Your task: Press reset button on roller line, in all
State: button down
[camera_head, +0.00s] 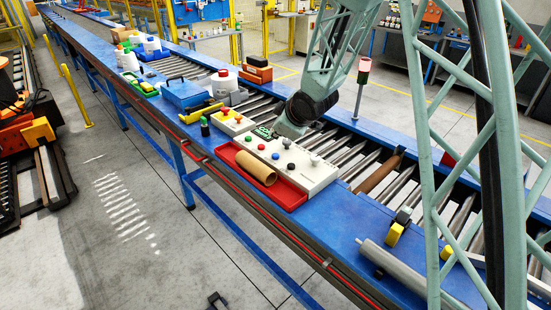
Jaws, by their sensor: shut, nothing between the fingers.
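A white control panel (318,176) lies on the near blue side of the roller line (345,216). No label is legible, so I cannot tell which is the reset button. A smaller yellow-and-white button box (232,124) sits to its left. My gripper (264,132) is low at the far left end of the white panel, beside its buttons. It is shut and empty. I cannot tell whether it touches a button. The panel's far left corner is partly hidden by it.
A red tray (288,199) with a brown cardboard tube (256,168) lies in front of the panel. A blue toolbox (184,95), a yellow tool (200,112) and white bobbins (224,80) stand further left. A grey tube (394,268) lies at the right. A signal post (362,80) rises behind.

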aim_at(275, 156)
jog(key=shift+f+b, duration=2.35)
jog(key=shift+f, duration=0.65)
jog(key=shift+f+b, duration=1)
dwell(0.9)
jog(key=shift+r, duration=0.2)
dwell(0.3)
jog(key=shift+r+p, duration=0.75)
jog(key=shift+r+p, duration=2.05)
jog(key=shift+r, duration=0.45)
